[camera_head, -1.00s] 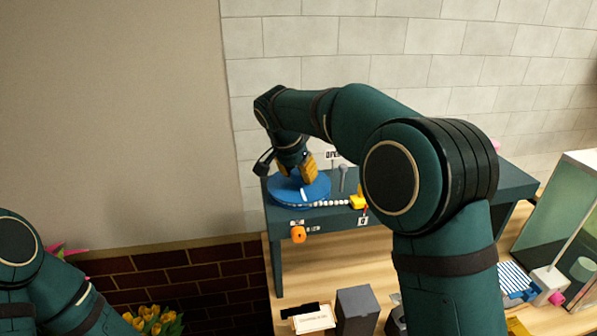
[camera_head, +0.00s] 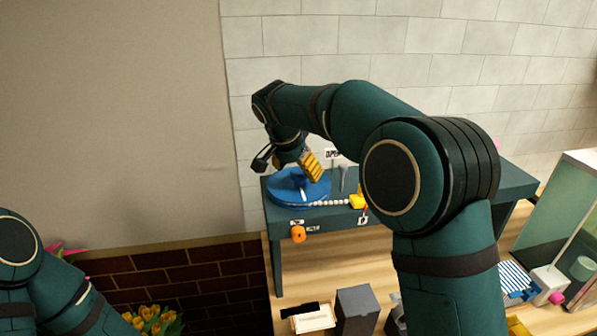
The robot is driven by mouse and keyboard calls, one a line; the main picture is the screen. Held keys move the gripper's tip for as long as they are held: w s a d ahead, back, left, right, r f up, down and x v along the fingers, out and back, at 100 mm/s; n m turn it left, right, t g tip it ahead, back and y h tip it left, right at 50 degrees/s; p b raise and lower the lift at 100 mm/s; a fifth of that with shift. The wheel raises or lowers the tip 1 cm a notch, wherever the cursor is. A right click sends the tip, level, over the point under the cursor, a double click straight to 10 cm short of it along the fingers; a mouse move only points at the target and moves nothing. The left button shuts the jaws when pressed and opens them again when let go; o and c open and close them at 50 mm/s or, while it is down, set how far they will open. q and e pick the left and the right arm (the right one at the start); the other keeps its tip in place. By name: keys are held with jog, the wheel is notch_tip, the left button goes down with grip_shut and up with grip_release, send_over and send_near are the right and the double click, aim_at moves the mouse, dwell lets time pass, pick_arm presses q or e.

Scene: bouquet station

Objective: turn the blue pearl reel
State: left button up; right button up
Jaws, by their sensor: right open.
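The blue pearl reel (camera_head: 290,193) sits on the left end of a dark raised shelf (camera_head: 490,181). A string of white pearls (camera_head: 330,203) runs from it to the right, to a yellow piece (camera_head: 357,201). My right gripper (camera_head: 301,166) is open just above the reel, with its yellow finger pads tilted. Whether the pads touch the reel cannot be told from this view. My left arm shows at the lower left, but its gripper is out of view.
An orange knob (camera_head: 298,234) is on the shelf's front edge. A dark grey box (camera_head: 357,311) and a white card (camera_head: 313,319) are on the wooden table below. Yellow tulips (camera_head: 155,321) stand at the lower left. A glass case is at the right.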

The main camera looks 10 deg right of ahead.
jog(key=v, duration=1.1)
